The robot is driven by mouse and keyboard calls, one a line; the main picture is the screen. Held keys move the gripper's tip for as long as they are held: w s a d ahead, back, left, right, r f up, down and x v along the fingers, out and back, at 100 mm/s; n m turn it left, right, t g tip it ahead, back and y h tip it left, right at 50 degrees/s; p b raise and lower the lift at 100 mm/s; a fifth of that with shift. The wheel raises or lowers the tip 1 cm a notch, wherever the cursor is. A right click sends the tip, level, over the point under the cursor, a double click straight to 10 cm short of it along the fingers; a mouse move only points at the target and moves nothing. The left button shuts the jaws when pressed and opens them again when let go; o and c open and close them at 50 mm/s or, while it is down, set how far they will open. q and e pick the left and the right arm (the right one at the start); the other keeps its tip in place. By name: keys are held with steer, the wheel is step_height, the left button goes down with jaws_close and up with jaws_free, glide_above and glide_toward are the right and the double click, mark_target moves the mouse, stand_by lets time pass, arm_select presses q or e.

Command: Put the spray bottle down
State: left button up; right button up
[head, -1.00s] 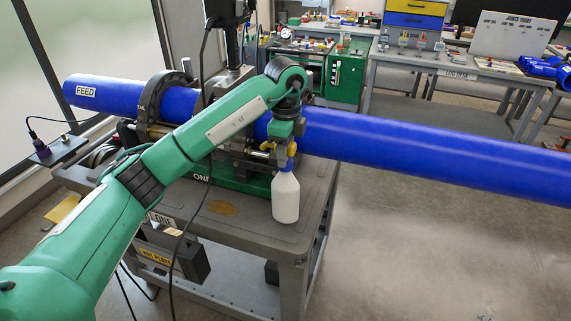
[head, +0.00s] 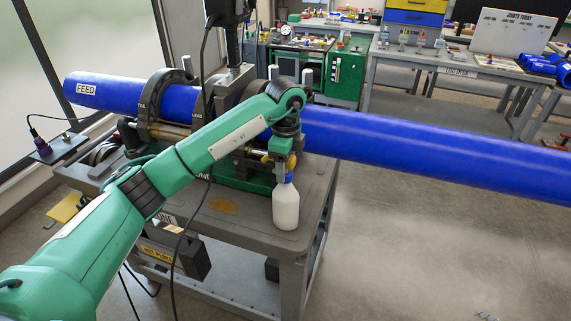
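The spray bottle (head: 286,207) is white with a blue top and stands upright over the near right corner of the cart's grey top (head: 245,225). My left gripper (head: 280,160), with yellow fingertips, comes from above and is shut on the bottle's blue head, which is mostly hidden by the fingers. The bottle's base shows against the cart top near its right edge; I cannot tell whether it touches. My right gripper is out of view.
A long blue pipe (head: 430,155) runs through the clamp rings (head: 160,105) of the fusion machine, just behind my gripper. Workbenches (head: 470,72) stand behind.

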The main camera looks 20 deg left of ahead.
arm_select(q)
steer(key=shift+r, duration=0.4)
step_height(320, 180, up, 10)
steer(key=shift+r+b, duration=0.2)
steer(key=shift+b, duration=0.8)
steer(key=shift+r, duration=0.6)
